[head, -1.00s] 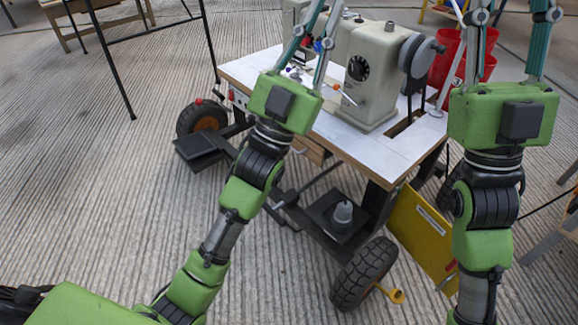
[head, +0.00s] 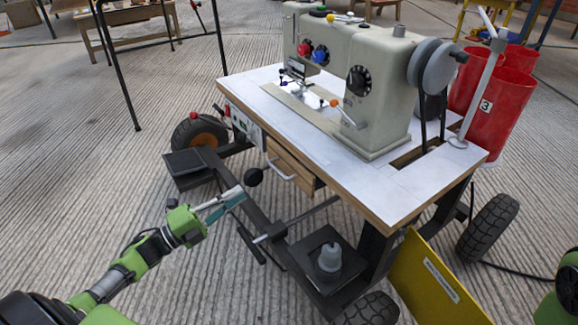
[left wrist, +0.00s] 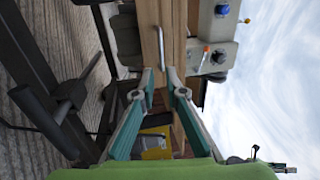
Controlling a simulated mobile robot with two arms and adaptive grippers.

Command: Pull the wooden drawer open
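The wooden drawer (head: 300,175) sits under the front edge of the white-topped sewing machine table and looks shut. Its pale metal bar handle (head: 281,170) faces me. In the left wrist view, turned on its side, the wooden drawer front (left wrist: 179,40) and the handle (left wrist: 161,48) show just beyond the fingertips. My left gripper (head: 241,194) is to the left of the handle and a little lower in the head view. Its fingers are partly open in the left wrist view (left wrist: 160,76), with nothing between them. My right gripper is not in view.
The table (head: 390,205) carries a beige sewing machine (head: 375,85). A black ball-ended lever (head: 254,177) stands close to my left fingers and the drawer. Below are a dark frame, wheels (head: 488,228) and a yellow panel (head: 435,285).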

